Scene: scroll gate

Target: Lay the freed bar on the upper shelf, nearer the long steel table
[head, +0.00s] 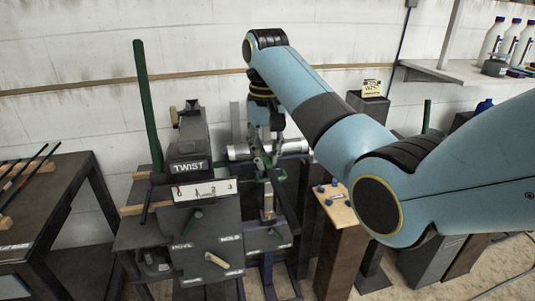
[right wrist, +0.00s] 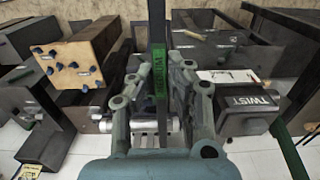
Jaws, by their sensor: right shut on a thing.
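My right gripper (head: 268,172) points down beside the machine marked TWIST (head: 188,167). In the right wrist view its fingers (right wrist: 162,95) are shut on a dark bar (right wrist: 157,35) with a green lettered band. The bar runs away from the camera between the fingers; its far end is cut off by the picture edge. A dark table (head: 72,190) with thin rods stands at the left. My left gripper is not in view.
A tall green lever (head: 147,105) rises left of the machine. A numbered plate (head: 205,190) is on the machine's front. A wooden board with blue knobs (head: 338,206) stands right of the gripper. A steel cylinder (head: 239,151) lies behind the gripper.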

